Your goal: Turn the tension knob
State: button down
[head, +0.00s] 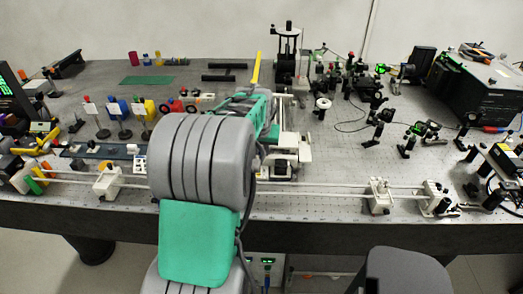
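I cannot pick out the tension knob with certainty in the head view. A small white round part (322,103) stands on the bench right of my arm, but I cannot tell whether it is a knob. My grey and green arm rises through the middle of the view and reaches over the bench. Its thick links hide much of the bench's middle. My gripper's fingers do not show clearly; they seem hidden behind my own arm, so I see neither their opening nor any contact.
A long rail (330,188) with white carriages runs along the front of the perforated bench (290,213). A tall black-topped stand (287,50) and a yellow bar (255,68) stand behind my arm. Optics mounts crowd the right, near a black box (478,88). A grey chair (405,270) stands in front.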

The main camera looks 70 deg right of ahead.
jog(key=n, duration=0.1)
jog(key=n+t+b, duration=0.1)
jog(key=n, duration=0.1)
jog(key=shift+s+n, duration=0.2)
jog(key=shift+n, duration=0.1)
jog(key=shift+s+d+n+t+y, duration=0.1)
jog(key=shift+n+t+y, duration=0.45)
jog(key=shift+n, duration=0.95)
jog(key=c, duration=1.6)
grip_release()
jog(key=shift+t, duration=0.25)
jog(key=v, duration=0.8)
jog(key=shift+b, duration=0.35)
